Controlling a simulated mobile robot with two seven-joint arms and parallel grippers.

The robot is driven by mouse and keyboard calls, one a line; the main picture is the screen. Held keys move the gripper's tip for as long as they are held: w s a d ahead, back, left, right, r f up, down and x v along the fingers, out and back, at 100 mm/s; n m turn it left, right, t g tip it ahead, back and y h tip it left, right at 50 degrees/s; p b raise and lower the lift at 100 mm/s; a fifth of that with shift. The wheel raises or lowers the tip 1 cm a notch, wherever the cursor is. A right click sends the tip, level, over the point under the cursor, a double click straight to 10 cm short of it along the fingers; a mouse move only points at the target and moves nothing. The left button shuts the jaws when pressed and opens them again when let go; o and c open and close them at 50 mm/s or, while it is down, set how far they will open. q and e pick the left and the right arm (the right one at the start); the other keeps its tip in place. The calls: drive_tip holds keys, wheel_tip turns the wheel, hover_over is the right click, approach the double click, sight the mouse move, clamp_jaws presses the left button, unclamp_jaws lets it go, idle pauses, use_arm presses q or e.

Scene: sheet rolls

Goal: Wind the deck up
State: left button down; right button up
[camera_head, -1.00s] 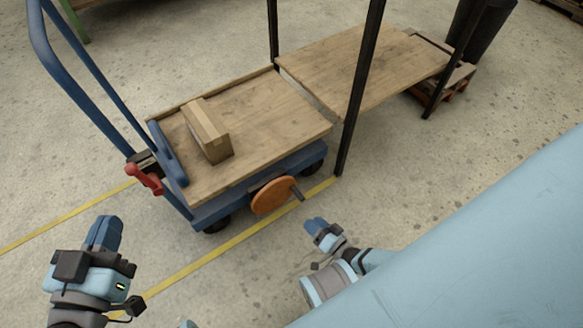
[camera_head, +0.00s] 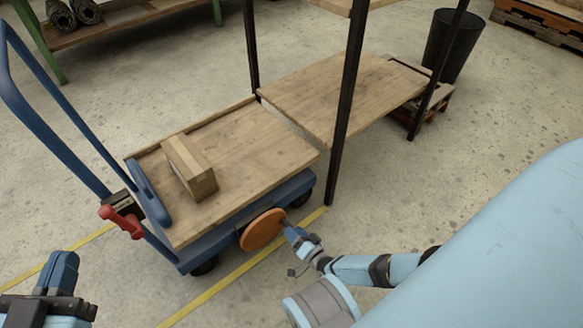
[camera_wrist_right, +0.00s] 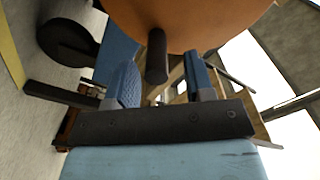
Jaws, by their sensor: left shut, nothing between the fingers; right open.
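The trolley's wooden deck (camera_head: 245,150) sits low on a blue frame, beside a wooden shelf of similar height. An orange crank wheel (camera_head: 262,230) is on the trolley's near side; it also shows at the top of the right wrist view (camera_wrist_right: 190,18). Its dark handle peg (camera_wrist_right: 157,58) points toward my right gripper. My right gripper (camera_head: 293,234) is at the wheel's right edge, open; in the wrist view its fingers (camera_wrist_right: 160,85) stand to either side of the peg's end, not closed on it. My left gripper (camera_head: 62,268) is shut and empty at the lower left.
A cardboard box (camera_head: 190,168) lies on the deck. A red lever (camera_head: 122,220) is by the blue push handle (camera_head: 60,110). A black post (camera_head: 346,110) stands close right of the trolley. A black bin (camera_head: 449,45) is behind the wooden shelf (camera_head: 340,90). The near floor is clear.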

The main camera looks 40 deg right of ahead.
drive_tip(key=shift+w+a, duration=0.1)
drive_tip(key=shift+w, duration=0.85)
drive_tip(key=shift+c, duration=0.3)
clamp_jaws()
drive_tip(key=shift+a, duration=0.1)
drive_tip(key=shift+s+a+r, duration=0.1)
drive_tip(key=shift+a+r, duration=0.05)
drive_tip(key=shift+r, duration=0.05)
